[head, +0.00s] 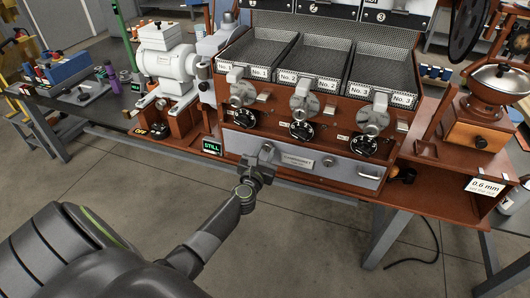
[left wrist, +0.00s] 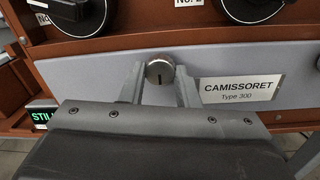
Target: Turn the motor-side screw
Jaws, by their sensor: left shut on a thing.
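The motor-side screw (left wrist: 160,71) is a round metal knob with an upright dark slot, on the grey front panel (left wrist: 95,70) left of the CAMISSORET plate (left wrist: 240,88). My left gripper (left wrist: 159,76) has one finger on each side of the screw and is shut on it. In the head view my left gripper (head: 266,156) reaches the panel from the front and hides the screw. A second round screw (head: 328,161) sits right of the plate. The white motor (head: 168,66) stands at the left. My right gripper is not in view.
Three dark dials and metal spouts sit above the panel, under the trays No. 1 to No. 3. A green STILL display (head: 212,147) is left of the panel. A grinder (head: 483,110) stands at the right. The floor in front is clear.

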